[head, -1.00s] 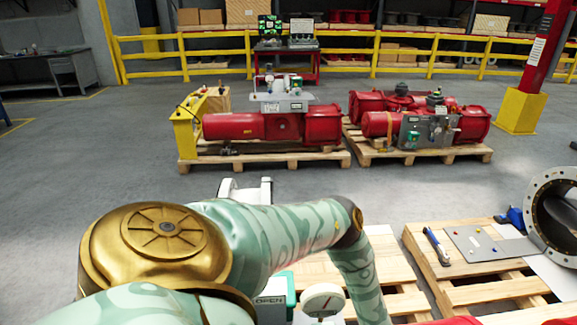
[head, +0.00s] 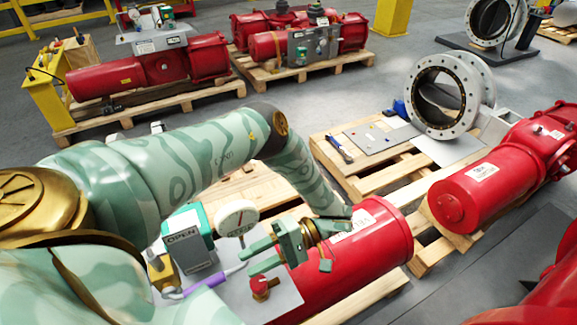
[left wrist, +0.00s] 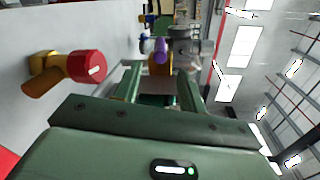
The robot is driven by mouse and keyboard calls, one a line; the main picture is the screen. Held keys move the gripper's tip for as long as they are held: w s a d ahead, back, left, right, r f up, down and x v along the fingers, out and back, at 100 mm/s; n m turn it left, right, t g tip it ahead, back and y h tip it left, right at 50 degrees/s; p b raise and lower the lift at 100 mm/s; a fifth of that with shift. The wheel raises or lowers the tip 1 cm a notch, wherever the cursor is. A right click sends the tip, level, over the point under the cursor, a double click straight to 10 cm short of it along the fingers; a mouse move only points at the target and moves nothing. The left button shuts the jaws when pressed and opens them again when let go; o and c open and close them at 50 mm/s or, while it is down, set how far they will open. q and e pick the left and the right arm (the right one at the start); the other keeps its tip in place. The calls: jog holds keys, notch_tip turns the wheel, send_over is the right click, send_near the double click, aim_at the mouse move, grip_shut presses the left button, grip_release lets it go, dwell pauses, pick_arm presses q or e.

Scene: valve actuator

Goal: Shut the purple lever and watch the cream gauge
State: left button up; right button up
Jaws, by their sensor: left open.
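The purple lever (head: 215,278) slants across the grey panel, running from a yellow valve body (head: 160,270) up to the right. It also shows nearly end-on in the left wrist view (left wrist: 160,48), between and beyond the fingers. The cream gauge (head: 237,217) stands upright behind the lever, its round face toward me. My left gripper (head: 249,261) is open with its fingers pointing left, near the lever's free end. In the left wrist view the gap between the fingers (left wrist: 158,72) looks empty. I cannot tell if a finger touches the lever. My right gripper is not in view.
A red knob (head: 263,284) sits on the panel just below my left gripper. An OPEN indicator box (head: 188,238) stands left of the gauge. A red cylinder (head: 350,255) lies right of the panel. A pallet with a plate (head: 382,135) and tools is behind.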

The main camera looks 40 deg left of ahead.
pick_arm(q)
jog(key=f+b+v, duration=0.1)
jog(key=b+v, duration=0.3)
jog(key=v, duration=0.3)
jog(key=shift+w+r, duration=0.2)
jog(key=shift+r, duration=0.3)
